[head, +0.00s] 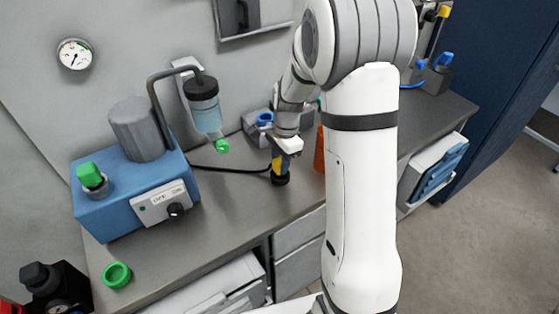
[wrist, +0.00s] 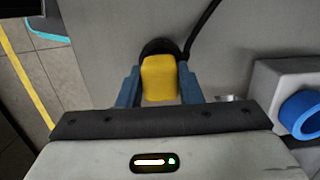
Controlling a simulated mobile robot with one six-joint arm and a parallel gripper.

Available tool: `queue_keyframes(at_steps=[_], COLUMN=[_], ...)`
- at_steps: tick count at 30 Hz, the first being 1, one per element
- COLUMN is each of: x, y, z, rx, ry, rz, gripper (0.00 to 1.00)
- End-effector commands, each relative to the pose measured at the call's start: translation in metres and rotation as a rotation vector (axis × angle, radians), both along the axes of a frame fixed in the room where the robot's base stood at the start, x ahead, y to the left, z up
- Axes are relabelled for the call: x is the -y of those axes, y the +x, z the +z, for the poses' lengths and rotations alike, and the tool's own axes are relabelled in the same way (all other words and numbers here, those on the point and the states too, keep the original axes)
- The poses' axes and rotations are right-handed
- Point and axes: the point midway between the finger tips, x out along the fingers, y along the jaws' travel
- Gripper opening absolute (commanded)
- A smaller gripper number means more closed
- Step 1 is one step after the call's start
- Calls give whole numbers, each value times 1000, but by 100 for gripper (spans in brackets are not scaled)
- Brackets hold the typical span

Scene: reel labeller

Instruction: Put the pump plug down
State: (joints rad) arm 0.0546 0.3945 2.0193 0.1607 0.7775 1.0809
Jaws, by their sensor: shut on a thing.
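The pump plug has a yellow body (wrist: 159,78) and a black end, and a black cable runs from it. In the head view its black end (head: 281,179) points down just above or on the grey bench top (head: 228,188); I cannot tell whether it touches. My gripper (head: 278,158) points down and is shut on the yellow body. In the wrist view the blue fingers of my gripper (wrist: 160,88) stand on either side of the plug. The blue pump box (head: 125,197), with an OFF/ON panel and black knob, stands on the left of the bench.
A grey block with a blue ring (head: 264,119) stands behind my gripper; the ring also shows in the wrist view (wrist: 302,114). An orange object (head: 319,150) stands close on the right. A clear bottle (head: 206,116) hangs behind left. A green ring (head: 117,275) lies front left.

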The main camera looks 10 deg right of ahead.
Motion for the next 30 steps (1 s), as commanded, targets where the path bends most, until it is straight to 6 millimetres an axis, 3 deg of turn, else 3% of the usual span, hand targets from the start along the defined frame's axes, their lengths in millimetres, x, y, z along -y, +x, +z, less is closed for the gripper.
queue_keyframes(at_steps=[3, 4, 11, 22, 30], x=[0, 0, 1, 2, 8], y=[0, 0, 0, 1, 3], z=[-4, -3, -3, 7, 60], rx=[0, 0, 0, 2, 5], ry=[0, 0, 0, 0, 0], rz=[-1, -1, -1, -1, -4], gripper=[5, 35, 54, 54, 54])
